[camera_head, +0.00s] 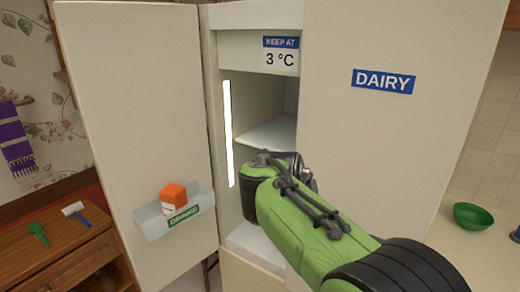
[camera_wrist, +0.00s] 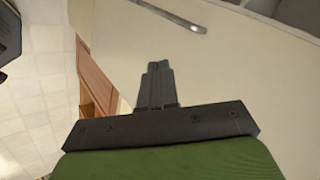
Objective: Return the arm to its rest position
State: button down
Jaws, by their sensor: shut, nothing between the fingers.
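My green and black arm reaches from the lower right of the head view to the front of an open fridge compartment (camera_head: 262,100). The arm hides part of the opening. The fingers are not visible in the head view. In the wrist view my gripper (camera_wrist: 158,68) shows as two dark fingers closed together, with nothing between them. A pale panel (camera_wrist: 230,90) fills the right of that view.
The left fridge door (camera_head: 135,90) stands open, with a bin (camera_head: 152,224) holding an orange and white box (camera_head: 173,196). The DAIRY door (camera_head: 390,150) is right of the opening. A green bowl (camera_head: 474,216) sits on the right counter. A wooden cabinet (camera_head: 60,262) stands left.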

jog(key=s+d+n+y, duration=0.1)
jog(key=s+d+n, duration=0.3)
jog(key=s, duration=0.5)
jog(key=s+d+n+y, duration=0.1)
jog(key=s+d+n, duration=0.1)
jog(key=s+n, duration=0.5)
jog(key=s+a+f+n+g+y, duration=0.1)
jog(key=s+f+n, duration=0.2)
jog(key=s, duration=0.4)
jog(key=s+a+f+n+y, duration=0.1)
jog(key=s+f+n, duration=0.2)
jog(key=s, duration=0.4)
jog(key=shift+s+f+n+g, duration=0.15)
jog(key=shift+s+n+g, duration=0.2)
jog(key=shift+n, duration=0.55)
